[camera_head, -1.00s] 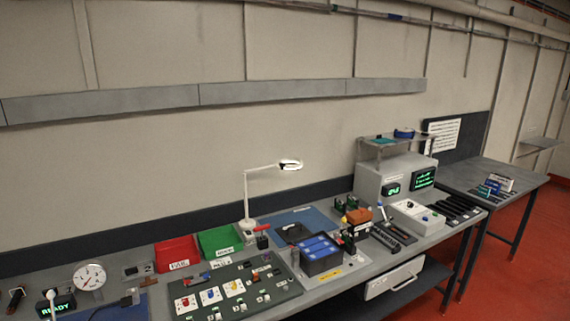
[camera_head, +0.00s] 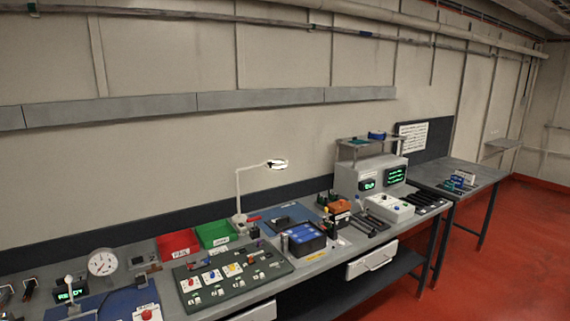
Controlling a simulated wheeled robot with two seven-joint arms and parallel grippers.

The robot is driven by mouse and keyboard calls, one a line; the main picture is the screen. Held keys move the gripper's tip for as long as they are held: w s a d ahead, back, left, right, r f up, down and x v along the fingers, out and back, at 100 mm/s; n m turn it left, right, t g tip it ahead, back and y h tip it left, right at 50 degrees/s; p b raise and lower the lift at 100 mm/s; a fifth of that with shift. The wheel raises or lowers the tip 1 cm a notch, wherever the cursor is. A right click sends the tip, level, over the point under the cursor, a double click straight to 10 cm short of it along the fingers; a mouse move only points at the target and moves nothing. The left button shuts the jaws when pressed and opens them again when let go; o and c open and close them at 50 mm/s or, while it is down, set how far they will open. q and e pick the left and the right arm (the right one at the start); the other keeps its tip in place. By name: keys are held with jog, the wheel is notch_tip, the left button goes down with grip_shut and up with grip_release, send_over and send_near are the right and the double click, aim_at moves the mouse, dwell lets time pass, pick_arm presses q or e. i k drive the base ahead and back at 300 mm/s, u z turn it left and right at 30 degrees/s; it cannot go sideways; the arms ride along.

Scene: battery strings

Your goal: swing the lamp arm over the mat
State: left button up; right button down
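The white lamp (camera_head: 238,190) stands at the back of the bench, behind the dark switch panel. Its upright post rises from a base beside the green bin, and its arm reaches right to a ring-shaped head (camera_head: 277,164). The lamp head hangs above the back area near a blue mat (camera_head: 266,216), which lies to the right of the lamp base; I cannot tell whether the head is exactly over it. Another blue mat (camera_head: 92,304) lies at the front left, partly covered by small items. Neither of my grippers is in view.
A red bin (camera_head: 178,244) and a green bin (camera_head: 213,233) stand left of the lamp. A blue-topped battery box (camera_head: 303,238) sits right of the switch panel (camera_head: 240,277). A dial gauge (camera_head: 102,262) stands at the left. Open red floor (camera_head: 460,265) lies at the right.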

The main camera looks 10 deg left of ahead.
aim_at(270, 164)
jog(key=z, duration=0.65)
jog(key=i, duration=2)
jog(key=u, duration=0.95)
